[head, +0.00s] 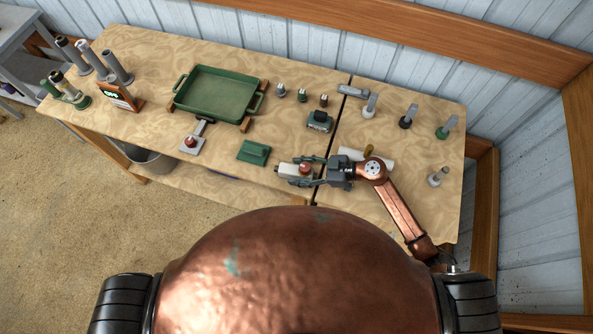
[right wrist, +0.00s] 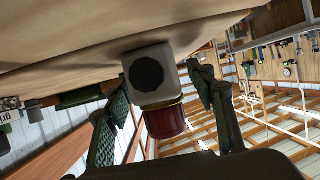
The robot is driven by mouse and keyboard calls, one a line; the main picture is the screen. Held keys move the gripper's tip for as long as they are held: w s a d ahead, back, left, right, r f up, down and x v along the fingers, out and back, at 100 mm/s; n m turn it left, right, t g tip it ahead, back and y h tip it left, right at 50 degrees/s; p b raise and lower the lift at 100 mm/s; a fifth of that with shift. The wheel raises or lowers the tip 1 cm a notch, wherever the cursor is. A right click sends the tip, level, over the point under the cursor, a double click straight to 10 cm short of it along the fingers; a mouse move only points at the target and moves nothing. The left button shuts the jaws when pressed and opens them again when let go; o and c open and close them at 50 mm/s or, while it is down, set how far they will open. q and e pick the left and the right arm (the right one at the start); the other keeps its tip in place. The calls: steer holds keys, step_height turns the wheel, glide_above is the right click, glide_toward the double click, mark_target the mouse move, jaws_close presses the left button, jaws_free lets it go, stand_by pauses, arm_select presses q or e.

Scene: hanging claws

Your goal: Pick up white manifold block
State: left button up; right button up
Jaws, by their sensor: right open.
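The white manifold block (head: 286,169) sits near the front edge of the table, with a red knob (head: 304,169) on it. In the right wrist view the block (right wrist: 150,62) shows a dark round port and the red knob (right wrist: 165,122) with a gold band. My right gripper (head: 308,172) is open, its fingers on either side of the knob end. In the right wrist view the fingers (right wrist: 160,110) are spread with gaps to both sides of the block. I cannot tell whether either finger touches it. My left gripper is not in view.
A green tray (head: 178,103) stands at the left back. A white cylinder (head: 384,163) lies behind my right wrist. Several upright fittings stand at the right. A dark seam crosses the table.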

steer(key=shift+a+f, duration=0.2)
steer(key=shift+a, duration=0.2)
jaws_close()
stand_by(0.4)
